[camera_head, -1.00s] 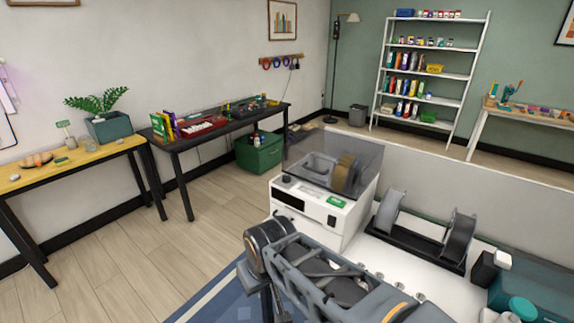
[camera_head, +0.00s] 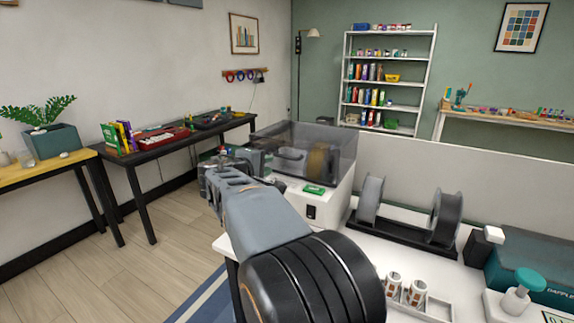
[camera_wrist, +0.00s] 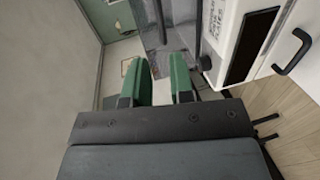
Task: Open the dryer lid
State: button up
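The dryer is a white box (camera_head: 318,198) on the bench right of my arm in the head view. Its smoky see-through lid (camera_head: 318,136) sits down on the box, with a brown spool showing inside. In the wrist view the dryer's white front (camera_wrist: 222,45) with a dark panel is at upper right, and the grey lid (camera_wrist: 165,22) is at top middle. My gripper (camera_wrist: 163,82) has green fingers apart with nothing between them, close to the lid's edge; contact cannot be told. In the head view the fingertips are hard to make out beside the dryer's left side.
A black spool stand (camera_head: 400,235) stands right of the dryer. A white tray with small cups (camera_head: 416,292) and a dispenser bottle (camera_head: 516,300) are at front right. A low grey partition (camera_head: 440,176) runs behind the bench. The floor (camera_head: 130,275) at left is clear.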

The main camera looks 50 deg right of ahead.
aim_at(286, 157)
jog(key=p+x, duration=0.1)
jog(key=x, duration=1.1)
jog(key=shift+d+f, duration=0.1)
jog(key=shift+d, duration=0.3)
jog(key=shift+c, duration=0.3)
grip_shut()
